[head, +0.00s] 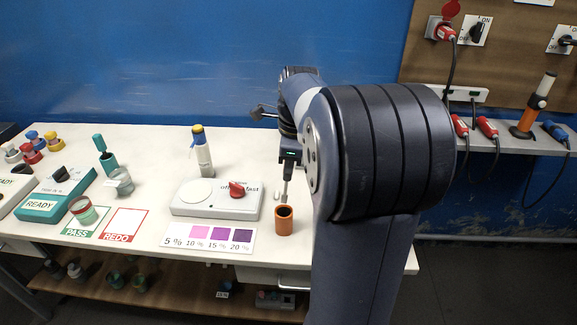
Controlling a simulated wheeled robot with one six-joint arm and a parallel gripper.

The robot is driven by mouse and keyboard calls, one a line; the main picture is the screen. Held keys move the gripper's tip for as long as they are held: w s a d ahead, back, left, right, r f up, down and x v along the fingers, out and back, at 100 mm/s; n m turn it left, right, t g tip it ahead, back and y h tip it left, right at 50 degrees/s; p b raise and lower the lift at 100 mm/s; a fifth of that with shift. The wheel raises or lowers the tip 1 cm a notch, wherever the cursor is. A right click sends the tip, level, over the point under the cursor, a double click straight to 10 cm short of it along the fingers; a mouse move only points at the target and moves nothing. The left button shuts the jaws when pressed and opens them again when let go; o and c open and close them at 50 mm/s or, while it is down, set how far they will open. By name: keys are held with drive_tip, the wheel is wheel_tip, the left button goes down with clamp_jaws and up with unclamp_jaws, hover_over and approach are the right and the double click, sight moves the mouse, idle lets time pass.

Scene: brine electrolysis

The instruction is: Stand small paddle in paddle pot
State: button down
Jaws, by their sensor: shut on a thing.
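My gripper (287,166) points down over the front right part of the white table. It is shut on the small paddle (285,190), a thin pale grey shaft that hangs nearly upright below the jaws. Its upper part is hidden by the gripper. The orange-brown cylinder with a dark open top, which I take as the paddle pot (285,223), stands directly below near the table's front edge. The paddle's lower end is close to the pot's rim; I cannot tell if it is above, behind or just inside the opening.
A white stirrer box (215,205) with a red knob (237,189) stands left of the pot. A colour card (208,240) lies in front. My arm hides the table's right side.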

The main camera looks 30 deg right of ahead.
sight(287, 197)
drive_tip(key=shift+w+a+f+b, duration=0.1)
drive_tip(key=shift+f+b, duration=1.2)
drive_tip(key=shift+f, duration=1)
drive_tip(key=shift+w+f+b, duration=0.1)
drive_tip(key=shift+f+b, duration=1.15)
drive_tip(key=shift+f, duration=1)
drive_tip(key=c, duration=1.3)
unclamp_jaws()
drive_tip(key=shift+o, duration=0.2)
drive_tip(key=shift+r, duration=0.15)
drive_tip(key=r+p, duration=0.6)
drive_tip(key=r, duration=0.1)
drive_tip(key=s+r+p, duration=0.1)
drive_tip(key=r+p, duration=0.2)
drive_tip(key=shift+s+d+r+p, duration=0.1)
drive_tip(key=shift+d+r+p, duration=0.2)
drive_tip(key=shift+p, duration=0.1)
drive_tip(key=shift+f, duration=0.1)
drive_tip(key=shift+f, duration=0.1)
